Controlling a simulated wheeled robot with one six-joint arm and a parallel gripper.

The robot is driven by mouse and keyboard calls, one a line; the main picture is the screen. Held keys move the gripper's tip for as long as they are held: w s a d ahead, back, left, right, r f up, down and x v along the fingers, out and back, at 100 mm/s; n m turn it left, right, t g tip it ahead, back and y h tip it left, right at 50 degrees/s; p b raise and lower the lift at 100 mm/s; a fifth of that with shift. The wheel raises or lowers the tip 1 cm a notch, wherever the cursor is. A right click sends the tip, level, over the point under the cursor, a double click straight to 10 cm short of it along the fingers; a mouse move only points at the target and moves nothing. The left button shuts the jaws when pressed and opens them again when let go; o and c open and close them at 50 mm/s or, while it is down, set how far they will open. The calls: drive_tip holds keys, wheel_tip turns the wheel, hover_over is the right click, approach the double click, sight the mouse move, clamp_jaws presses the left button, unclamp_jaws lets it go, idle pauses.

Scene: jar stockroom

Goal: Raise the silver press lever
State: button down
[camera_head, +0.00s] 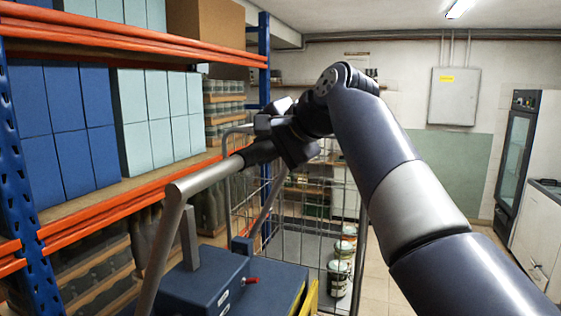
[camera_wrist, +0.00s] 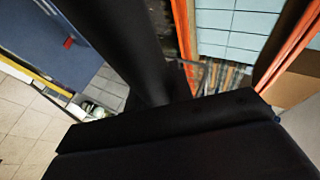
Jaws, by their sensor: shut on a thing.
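The silver press lever (camera_head: 172,225) rises from the blue press (camera_head: 207,272) at the lower middle of the head view. Its bent upper bar runs right to a dark grip (camera_head: 258,152). My gripper (camera_head: 276,145) is at the right end of this bar, shut on the lever's grip. The fingers are partly hidden by the wrist and the grip. In the wrist view a dark bar (camera_wrist: 135,45) runs into the black gripper body, which fills the lower middle. The blue press (camera_wrist: 72,25) with a small red knob shows at the upper left there.
An orange and blue shelf rack (camera_head: 120,190) with blue and pale boxes stands close on the left. A wire cage trolley (camera_head: 290,215) stands behind the press. Tiled floor is free to the right.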

drive_tip(key=shift+w+a+r, duration=0.15)
drive_tip(key=shift+a, duration=0.35)
drive_tip(key=shift+w+a+r, duration=0.1)
drive_tip(key=shift+w+a, duration=0.05)
drive_tip(key=shift+a, duration=0.35)
drive_tip(key=c, duration=1.3)
unclamp_jaws()
drive_tip(key=shift+a, duration=0.1)
drive_tip(key=shift+o, duration=0.2)
drive_tip(key=shift+r, duration=0.1)
drive_tip(key=v, duration=1)
drive_tip(key=shift+s+d+r+b, duration=0.15)
drive_tip(key=shift+d+b, duration=0.2)
